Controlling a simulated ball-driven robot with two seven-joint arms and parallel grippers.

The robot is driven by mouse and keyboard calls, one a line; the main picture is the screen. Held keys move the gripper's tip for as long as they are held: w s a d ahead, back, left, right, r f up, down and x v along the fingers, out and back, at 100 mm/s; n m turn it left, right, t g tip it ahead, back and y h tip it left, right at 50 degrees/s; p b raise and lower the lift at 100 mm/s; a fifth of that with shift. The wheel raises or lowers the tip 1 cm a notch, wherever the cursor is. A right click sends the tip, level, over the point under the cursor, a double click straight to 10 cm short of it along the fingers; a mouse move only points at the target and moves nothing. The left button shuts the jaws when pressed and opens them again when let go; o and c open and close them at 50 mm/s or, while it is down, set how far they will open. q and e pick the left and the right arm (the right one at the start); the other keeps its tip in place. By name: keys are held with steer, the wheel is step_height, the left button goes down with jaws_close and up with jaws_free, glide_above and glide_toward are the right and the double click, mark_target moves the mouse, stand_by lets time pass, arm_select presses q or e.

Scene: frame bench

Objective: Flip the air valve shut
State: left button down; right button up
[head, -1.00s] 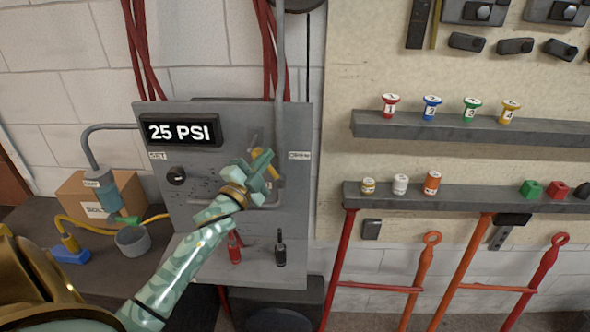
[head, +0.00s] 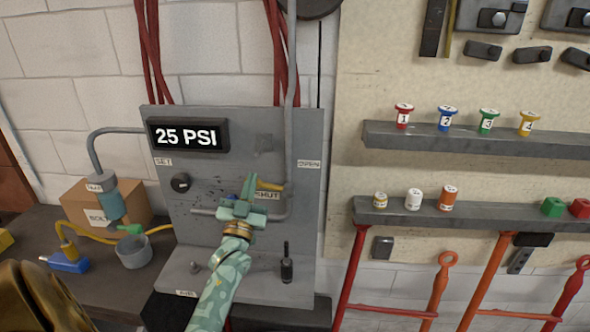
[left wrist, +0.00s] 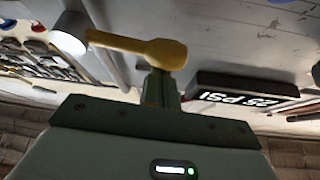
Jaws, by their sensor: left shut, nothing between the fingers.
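The air valve's yellow lever (head: 270,186) lies nearly level on the grey panel, just above the SHUT label (head: 267,196). Its left part is hidden behind my fingers. My left gripper (head: 250,183) is shut and empty, with its fingertips at the lever's left end. In the left wrist view the lever (left wrist: 130,43) shows its thick rounded end right over my shut fingertips (left wrist: 163,80). Whether they touch is unclear. The OPEN label (head: 309,164) is up and to the right. The display (head: 187,134) reads 25 PSI. My right gripper is not in view.
A grey pipe (head: 291,120) runs down the panel close right of the lever. A black-handled tool (head: 286,265) stands on the panel's ledge. A grey cup (head: 133,252) and a cardboard box (head: 85,205) are at left. Shelves with small items (head: 470,136) are at right.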

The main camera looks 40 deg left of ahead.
arm_select(q)
steer(key=shift+s+a+f+n+g+y, duration=0.1)
steer(key=shift+f+n+g+y, duration=0.4)
steer(key=shift+n, duration=0.5)
steer(key=shift+a+f+n+g+y, duration=0.15)
steer(key=shift+f+n+y, duration=0.25)
steer(key=shift+n+y, duration=0.45)
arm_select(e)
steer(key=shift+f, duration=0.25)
arm_select(q)
steer(key=shift+n, duration=0.25)
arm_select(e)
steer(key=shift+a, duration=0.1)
